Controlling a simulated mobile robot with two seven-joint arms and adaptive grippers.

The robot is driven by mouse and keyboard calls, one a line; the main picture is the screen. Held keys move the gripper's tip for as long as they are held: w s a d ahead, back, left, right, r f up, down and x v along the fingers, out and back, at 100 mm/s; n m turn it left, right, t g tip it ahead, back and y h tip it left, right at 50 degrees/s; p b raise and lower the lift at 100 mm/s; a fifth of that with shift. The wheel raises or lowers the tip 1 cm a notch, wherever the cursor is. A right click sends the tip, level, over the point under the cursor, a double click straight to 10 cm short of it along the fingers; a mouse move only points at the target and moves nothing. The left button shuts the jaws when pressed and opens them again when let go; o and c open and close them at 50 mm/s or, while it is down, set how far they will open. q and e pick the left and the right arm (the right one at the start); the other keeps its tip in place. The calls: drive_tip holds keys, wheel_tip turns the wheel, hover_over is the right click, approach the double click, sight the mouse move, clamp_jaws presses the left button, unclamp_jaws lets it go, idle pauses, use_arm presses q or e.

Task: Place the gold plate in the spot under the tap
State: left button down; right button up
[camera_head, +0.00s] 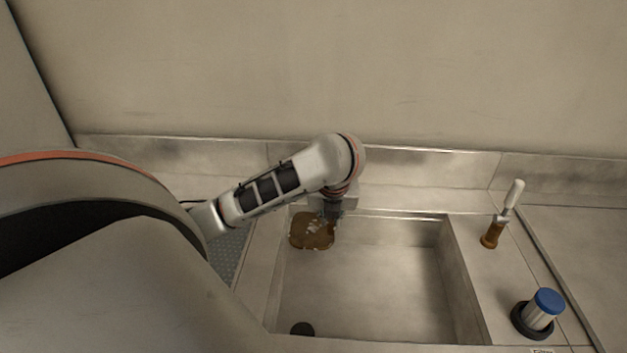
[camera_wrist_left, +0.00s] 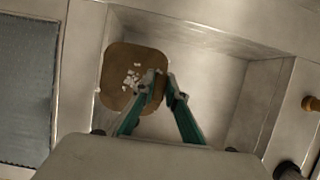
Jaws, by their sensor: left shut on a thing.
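The gold plate (camera_head: 308,231), brownish with rounded corners and whitish patches, is over the back left corner of the sink basin (camera_head: 370,285). My left gripper (camera_head: 333,214) is shut on the plate's right edge. In the left wrist view the plate (camera_wrist_left: 118,72) lies to the left of the fingers (camera_wrist_left: 165,85), with its edge between the fingertips. I cannot tell whether the plate touches the basin. I cannot clearly make out a tap. My right gripper is not in view.
A dark round drain (camera_head: 302,328) is at the basin's front left. On the right counter stand a white-handled item with a brown base (camera_head: 492,234) and a blue-topped cylinder (camera_head: 547,302). A grey textured mat (camera_wrist_left: 28,90) is left of the sink. The basin's middle is clear.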

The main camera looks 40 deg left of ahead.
use_arm(q)
wheel_tip(320, 180, down, 20)
drive_tip(key=shift+a+r, duration=0.1)
idle(0.9)
drive_tip(key=c, duration=2)
unclamp_jaws()
drive_tip(key=shift+c, duration=0.2)
drive_tip(key=v, duration=1.2)
drive_tip(key=shift+s, duration=0.1)
